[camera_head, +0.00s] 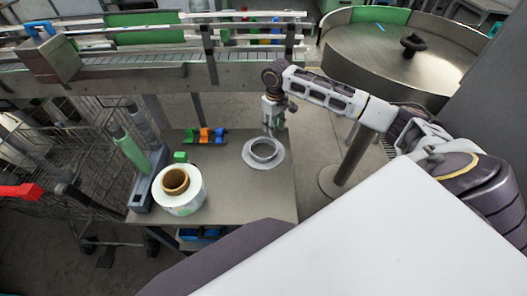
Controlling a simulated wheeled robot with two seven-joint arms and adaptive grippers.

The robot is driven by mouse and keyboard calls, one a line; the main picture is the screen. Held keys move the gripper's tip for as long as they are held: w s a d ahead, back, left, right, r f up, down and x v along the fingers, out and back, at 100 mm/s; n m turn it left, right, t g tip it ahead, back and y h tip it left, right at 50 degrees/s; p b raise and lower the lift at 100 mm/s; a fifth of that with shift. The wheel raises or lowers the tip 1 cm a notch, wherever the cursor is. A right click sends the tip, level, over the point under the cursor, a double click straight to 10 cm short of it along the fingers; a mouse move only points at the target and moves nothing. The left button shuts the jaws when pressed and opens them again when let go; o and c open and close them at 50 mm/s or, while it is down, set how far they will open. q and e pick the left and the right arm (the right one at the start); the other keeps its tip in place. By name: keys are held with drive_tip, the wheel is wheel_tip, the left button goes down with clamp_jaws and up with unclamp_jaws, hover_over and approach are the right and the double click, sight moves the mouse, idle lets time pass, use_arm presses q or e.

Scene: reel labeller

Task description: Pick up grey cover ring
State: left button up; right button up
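The grey cover ring (277,161) lies flat on the right part of the small grey table (240,195). It has a wide flat flange and a raised round collar in its middle. My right gripper (270,131) points down at the ring's far side, with its tips close to the far rim. At this size I cannot tell whether the tips touch the ring or how far apart the fingers are. My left gripper is not in view.
A white label roll with a brown core (193,197) stands left on the table. Small green, orange and blue clips (205,136) sit at its back edge. A conveyor (150,75) runs behind, a round turntable (390,65) stands back right, and a wire cart (80,165) is left.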

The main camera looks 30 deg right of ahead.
sight(273, 141)
drive_tip(key=shift+f, duration=1.6)
drive_tip(key=shift+f, duration=0.1)
drive_tip(key=shift+f, duration=2.5)
drive_tip(key=shift+c, duration=0.4)
clamp_jaws()
